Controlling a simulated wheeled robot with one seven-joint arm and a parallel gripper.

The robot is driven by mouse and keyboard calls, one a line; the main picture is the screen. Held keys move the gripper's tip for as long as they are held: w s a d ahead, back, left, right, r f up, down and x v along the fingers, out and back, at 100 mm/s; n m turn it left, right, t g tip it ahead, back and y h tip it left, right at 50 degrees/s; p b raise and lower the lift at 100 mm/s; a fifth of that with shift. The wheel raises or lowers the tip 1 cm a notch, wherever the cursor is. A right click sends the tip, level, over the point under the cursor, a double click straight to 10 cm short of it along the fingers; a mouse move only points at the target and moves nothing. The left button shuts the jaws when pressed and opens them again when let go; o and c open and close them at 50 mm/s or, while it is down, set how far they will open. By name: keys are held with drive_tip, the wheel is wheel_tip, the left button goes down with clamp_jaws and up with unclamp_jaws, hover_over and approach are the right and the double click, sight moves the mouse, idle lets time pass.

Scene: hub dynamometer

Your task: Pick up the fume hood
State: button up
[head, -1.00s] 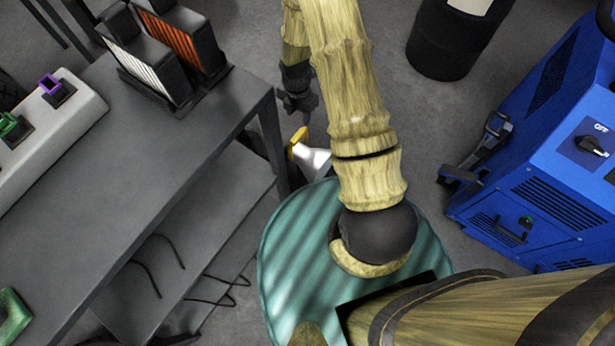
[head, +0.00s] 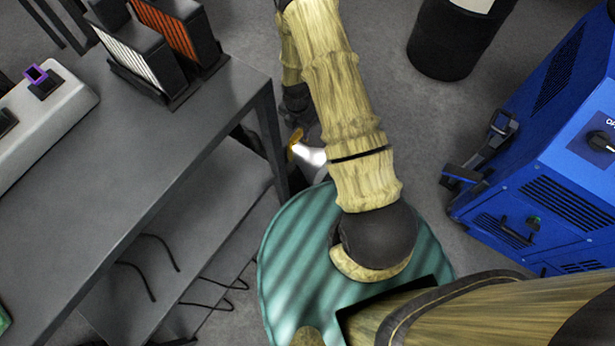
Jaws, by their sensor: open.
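What seems to be the fume hood, a pale grey-white cone with an orange-yellow rim (head: 312,156), is low down beside the table leg, left of my forearm. My arm covers its right side. My dark gripper (head: 298,112) is just above and behind it in the head view, partly hidden by my arm. The gripper is open, with nothing seen between its fingers. I cannot tell whether it touches the hood.
A dark grey table (head: 130,150) with a lower shelf and loose black cables stands on the left, close to the hood. A blue machine (head: 545,170) stands on the right and a black drum (head: 455,40) at the back. Grey floor is clear between them.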

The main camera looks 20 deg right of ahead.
sight(297, 133)
drive_tip(key=f+b, duration=0.1)
drive_tip(key=f, duration=0.3)
drive_tip(key=shift+a+f+b, duration=0.2)
drive_tip(key=shift+f+b, duration=0.15)
clamp_jaws()
drive_tip(key=shift+r, duration=0.15)
idle(1.2)
